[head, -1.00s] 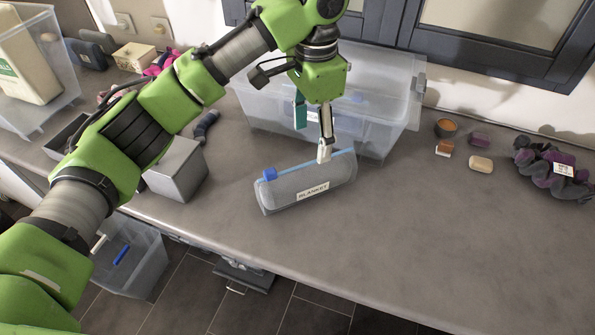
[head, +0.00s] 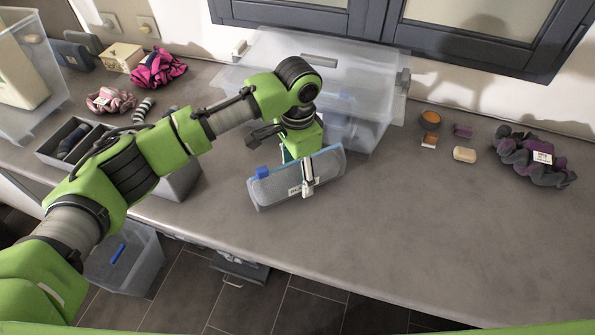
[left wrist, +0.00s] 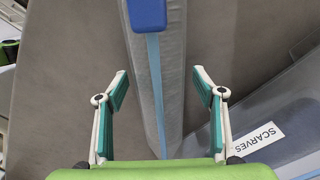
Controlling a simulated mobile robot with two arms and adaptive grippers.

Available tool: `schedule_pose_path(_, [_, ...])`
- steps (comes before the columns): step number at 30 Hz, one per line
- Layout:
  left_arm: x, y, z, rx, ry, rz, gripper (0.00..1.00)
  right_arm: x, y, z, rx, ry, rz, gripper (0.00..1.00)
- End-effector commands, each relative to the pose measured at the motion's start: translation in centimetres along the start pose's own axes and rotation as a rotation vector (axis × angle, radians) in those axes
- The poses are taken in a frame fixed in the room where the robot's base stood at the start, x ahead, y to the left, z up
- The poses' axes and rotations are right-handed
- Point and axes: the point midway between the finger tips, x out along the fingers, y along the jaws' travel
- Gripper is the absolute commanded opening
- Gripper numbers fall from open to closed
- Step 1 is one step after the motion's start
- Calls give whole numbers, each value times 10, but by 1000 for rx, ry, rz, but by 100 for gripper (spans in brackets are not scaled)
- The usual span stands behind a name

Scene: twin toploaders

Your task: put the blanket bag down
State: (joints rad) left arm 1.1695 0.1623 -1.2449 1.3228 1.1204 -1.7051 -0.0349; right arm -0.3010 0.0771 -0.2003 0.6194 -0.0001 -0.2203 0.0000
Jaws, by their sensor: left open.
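The blanket bag (head: 265,193) is a grey, soft-looking pouch with a blue zip and blue tab. It rests on the counter in front of the clear bin, and its white label is partly covered by a finger. My left gripper (head: 300,170) is down over the bag, with one finger in front of it and the other hidden behind. In the left wrist view the bag (left wrist: 172,90) runs between the open fingers of the gripper (left wrist: 160,75), with a gap on both sides. My right gripper is not in view.
A clear bin (head: 385,135) stands close behind the bag; its label in the left wrist view reads SCARVES (left wrist: 262,137). A grey divided box (head: 50,153) is at left. Small items and a dark scrunchie (head: 535,158) lie right. The front right counter (head: 430,235) is clear.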

Motion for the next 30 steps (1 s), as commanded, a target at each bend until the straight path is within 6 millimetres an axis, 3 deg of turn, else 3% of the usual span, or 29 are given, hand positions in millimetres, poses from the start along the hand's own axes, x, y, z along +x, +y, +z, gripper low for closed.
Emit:
schedule_pose_path(8, [4,0,0,0,0,-1,62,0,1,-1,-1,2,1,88])
schedule_pose_path(14, [4,0,0,0,0,0,11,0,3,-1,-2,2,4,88])
schedule_pose_path(17, [3,0,-1,0,2,-1,3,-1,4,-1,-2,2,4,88])
schedule_pose_path(25, [0,0,-1,0,3,-2,3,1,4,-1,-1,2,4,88])
schedule_pose_path(30, [-13,0,-2,0,6,-2,3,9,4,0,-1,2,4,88])
